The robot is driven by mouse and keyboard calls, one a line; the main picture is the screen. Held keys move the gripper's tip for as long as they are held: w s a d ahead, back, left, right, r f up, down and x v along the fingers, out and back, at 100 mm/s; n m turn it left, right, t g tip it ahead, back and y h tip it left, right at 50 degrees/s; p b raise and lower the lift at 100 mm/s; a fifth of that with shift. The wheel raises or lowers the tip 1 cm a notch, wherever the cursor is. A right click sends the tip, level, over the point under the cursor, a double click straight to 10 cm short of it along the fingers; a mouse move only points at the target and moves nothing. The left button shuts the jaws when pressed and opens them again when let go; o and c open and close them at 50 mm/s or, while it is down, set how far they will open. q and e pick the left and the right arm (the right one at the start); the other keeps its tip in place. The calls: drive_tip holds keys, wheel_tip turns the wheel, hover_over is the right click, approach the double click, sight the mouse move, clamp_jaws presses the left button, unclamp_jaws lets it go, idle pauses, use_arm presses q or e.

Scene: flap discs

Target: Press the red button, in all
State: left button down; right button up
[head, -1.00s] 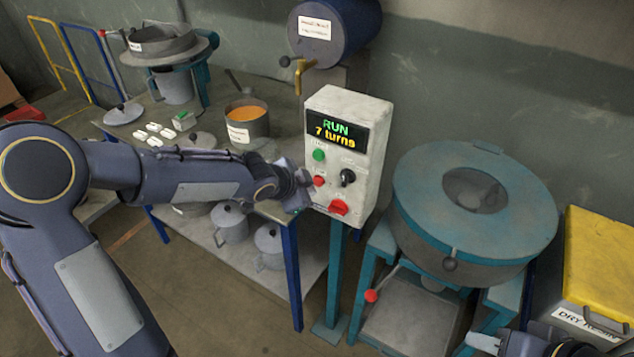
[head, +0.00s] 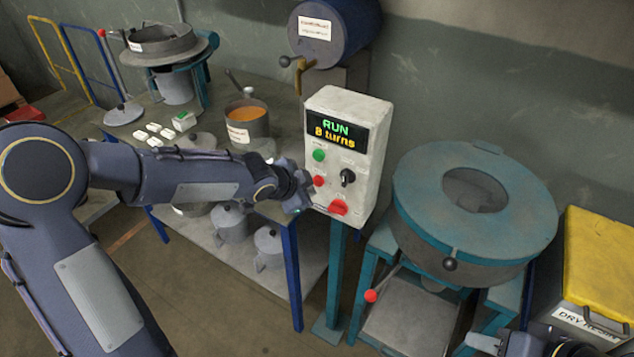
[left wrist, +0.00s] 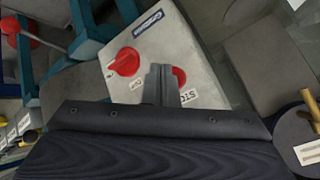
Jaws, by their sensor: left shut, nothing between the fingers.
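The control box (head: 372,130) stands on a teal post. Its display (head: 335,133) reads RUN, 8 turns. The small red button (head: 319,181) sits low on its left side, under a green button (head: 319,155). In the left wrist view the red button (left wrist: 179,76) is partly hidden behind my shut fingers. My left gripper (head: 303,196) is shut and empty, close to the box face, just left of and below the button; I cannot tell whether it touches. My right gripper (head: 484,343) shows only in part at the bottom edge, its jaw state unclear.
A larger red knob (head: 338,207) and a black knob (head: 347,177) are near the button. The teal drum machine (head: 415,205) stands right of the box. The table (head: 285,207) with pots is behind my left arm.

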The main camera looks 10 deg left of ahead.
use_arm(q)
drive_tip(key=shift+w, duration=0.1)
idle(0.7)
drive_tip(key=shift+w+d, duration=0.15)
drive_tip(key=shift+w, duration=0.15)
drive_tip(key=shift+w+d, duration=0.15)
drive_tip(key=shift+w, duration=0.25)
idle(0.7)
drive_tip(key=shift+s, duration=0.1)
drive_tip(key=shift+s+a, duration=0.3)
drive_tip(key=shift+s, duration=0.4)
drive_tip(key=shift+s, duration=0.1)
drive_tip(key=shift+s+a, duration=0.3)
drive_tip(key=shift+s, duration=0.45)
drive_tip(key=shift+s+a, duration=0.25)
drive_tip(key=shift+s, duration=0.5)
drive_tip(key=shift+s+a, duration=0.3)
drive_tip(key=shift+s, duration=0.45)
